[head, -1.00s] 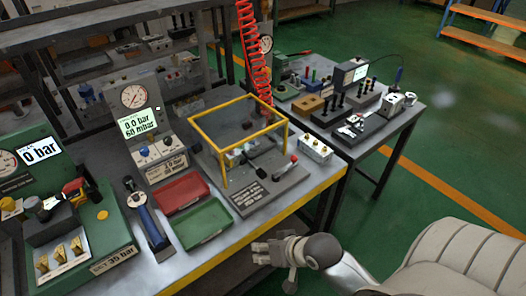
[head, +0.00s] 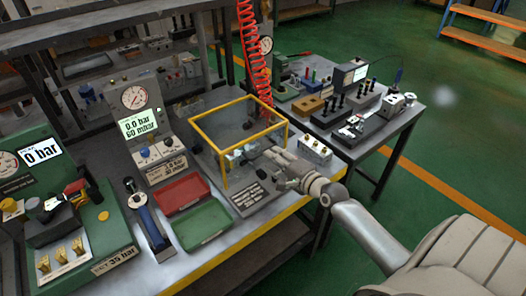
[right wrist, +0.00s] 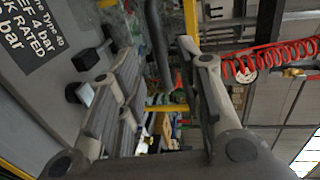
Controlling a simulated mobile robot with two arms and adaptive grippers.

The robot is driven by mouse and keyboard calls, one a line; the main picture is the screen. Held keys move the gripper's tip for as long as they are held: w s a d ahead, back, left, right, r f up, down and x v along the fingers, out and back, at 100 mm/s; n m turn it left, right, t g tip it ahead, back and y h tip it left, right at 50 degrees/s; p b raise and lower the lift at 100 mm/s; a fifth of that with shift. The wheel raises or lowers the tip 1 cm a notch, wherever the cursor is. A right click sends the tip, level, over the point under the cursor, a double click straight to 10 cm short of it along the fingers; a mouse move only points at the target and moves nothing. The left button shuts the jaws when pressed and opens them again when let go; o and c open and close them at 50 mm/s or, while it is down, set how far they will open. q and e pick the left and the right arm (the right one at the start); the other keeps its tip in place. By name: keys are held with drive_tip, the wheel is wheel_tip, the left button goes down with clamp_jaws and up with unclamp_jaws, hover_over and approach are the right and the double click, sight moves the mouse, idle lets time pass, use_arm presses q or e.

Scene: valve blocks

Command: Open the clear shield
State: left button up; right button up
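The clear shield (head: 270,109) is a see-through box with a yellow frame, standing over the grey test fixture (head: 246,197) on the bench. It looks lowered over the fixture. My right gripper (head: 272,158) is at the front right of the shield, above the fixture's front part, with its fingers pointing toward the frame. In the right wrist view the two fingers (right wrist: 156,68) are spread apart. Yellow frame bars (right wrist: 190,25) and a dark bar (right wrist: 156,45) show beyond or between them; contact cannot be told. The red-tipped lever is now hidden behind the gripper. My left gripper is not in view.
A red tray (head: 180,193) and a green tray (head: 202,224) lie left of the fixture. A gauge panel (head: 139,115) stands behind them. A white connector box (head: 315,151) sits close right of the gripper. A red coiled hose (head: 252,55) hangs behind the shield.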

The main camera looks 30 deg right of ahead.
sight(263, 151)
drive_tip(key=x, duration=0.6)
drive_tip(key=shift+w+f, duration=0.1)
drive_tip(key=shift+w, duration=0.15)
drive_tip(key=shift+a, duration=0.1)
drive_tip(key=shift+c, duration=0.3)
clamp_jaws()
